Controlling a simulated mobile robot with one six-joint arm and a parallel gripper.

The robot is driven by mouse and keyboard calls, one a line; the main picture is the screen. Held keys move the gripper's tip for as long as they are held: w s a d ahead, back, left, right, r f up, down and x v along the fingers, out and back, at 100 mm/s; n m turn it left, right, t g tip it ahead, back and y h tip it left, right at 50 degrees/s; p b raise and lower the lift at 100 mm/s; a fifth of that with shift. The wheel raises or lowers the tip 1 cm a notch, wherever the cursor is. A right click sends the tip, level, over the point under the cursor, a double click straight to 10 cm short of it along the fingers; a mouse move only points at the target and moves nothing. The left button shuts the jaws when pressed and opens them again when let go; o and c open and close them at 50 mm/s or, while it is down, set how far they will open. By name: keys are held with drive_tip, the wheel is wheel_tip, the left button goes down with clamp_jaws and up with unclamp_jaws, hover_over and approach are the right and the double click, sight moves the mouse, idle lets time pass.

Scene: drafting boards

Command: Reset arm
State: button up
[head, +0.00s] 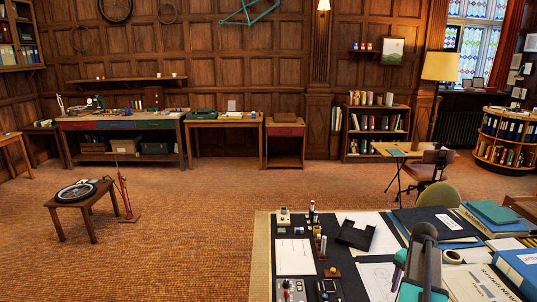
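Part of my arm shows at the lower right of the head view, a grey link with teal parts, rising over the desk (262,268). I cannot make out my gripper or its fingertips, so I cannot see whether it holds anything. The arm hides part of the papers and books behind it.
The desk holds a dark mat with papers (294,257), a black tray (355,235), small bottles and a blue book (518,268). Beyond it are a stool with a wheel (76,192), a workbench (120,124) and a chair (432,168). The middle floor is clear.

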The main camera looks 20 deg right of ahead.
drive_tip(key=w+a+f+n, duration=0.3)
drive_tip(key=a+f, duration=0.1)
drive_tip(key=a, duration=0.8)
drive_tip(key=w+a+f+n, duration=0.4)
drive_tip(key=a, duration=0.8)
drive_tip(key=w+a+f+n, duration=0.3)
drive_tip(key=a+f+n, duration=0.1)
drive_tip(key=a, duration=0.8)
drive_tip(key=shift+w+f, duration=0.4)
drive_tip(key=shift+f, duration=0.1)
drive_tip(key=s+a+f+n, duration=0.2)
drive_tip(key=a, duration=0.5)
drive_tip(key=s+a+f+n, duration=0.1)
drive_tip(key=a+f+n, duration=0.15)
drive_tip(key=a, duration=0.45)
drive_tip(key=s+f+g+b, duration=0.5)
drive_tip(key=s+f+b, duration=0.5)
drive_tip(key=s+f, duration=1.6)
wheel_tip(320, 180, down, 2)
drive_tip(key=shift+d+f+g+b, duration=0.2)
drive_tip(key=shift+g+b, duration=0.15)
drive_tip(key=shift+g, duration=0.05)
drive_tip(key=shift+w, duration=0.1)
